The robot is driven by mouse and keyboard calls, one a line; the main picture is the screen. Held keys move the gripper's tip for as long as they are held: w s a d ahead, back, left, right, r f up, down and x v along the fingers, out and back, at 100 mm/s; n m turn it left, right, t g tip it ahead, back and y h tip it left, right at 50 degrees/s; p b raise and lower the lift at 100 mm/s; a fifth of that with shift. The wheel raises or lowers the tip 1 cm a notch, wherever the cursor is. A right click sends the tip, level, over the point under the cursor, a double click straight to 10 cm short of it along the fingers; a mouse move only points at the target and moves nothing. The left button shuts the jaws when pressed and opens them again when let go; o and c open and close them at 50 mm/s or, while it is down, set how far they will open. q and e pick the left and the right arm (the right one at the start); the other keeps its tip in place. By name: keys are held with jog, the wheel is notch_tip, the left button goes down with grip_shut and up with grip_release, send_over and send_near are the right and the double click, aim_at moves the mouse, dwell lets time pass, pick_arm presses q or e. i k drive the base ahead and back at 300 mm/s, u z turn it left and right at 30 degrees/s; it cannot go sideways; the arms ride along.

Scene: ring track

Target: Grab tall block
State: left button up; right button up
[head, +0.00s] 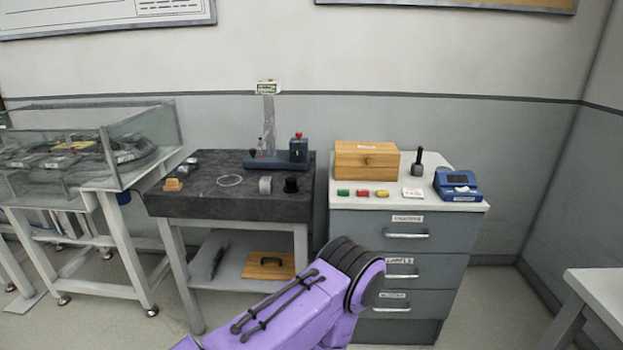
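A dark blue upright block (298,151) with a red top stands at the right end of a low blue base on the dark stone table (225,205). It is the tallest block-like thing I can make out, but I cannot tell if it is the tall block of the task. A small tan block (173,185) sits at the table's left front, with small grey pieces behind it. A grey short cylinder (265,185) and a black one (291,185) stand at the front right. Neither gripper shows; only a purple part of my arm is in view, at the bottom.
A wooden box (366,160), small coloured pieces, a black-handled tool (418,161) and a blue device (457,185) are on the drawer cabinet (430,240). A glass-walled ring track (85,145) stands left. A white table (600,290) is at lower right.

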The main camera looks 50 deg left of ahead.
aim_at(266, 183)
jog(key=u, duration=0.25)
jog(key=i, duration=0.95)
jog(key=u, duration=0.6)
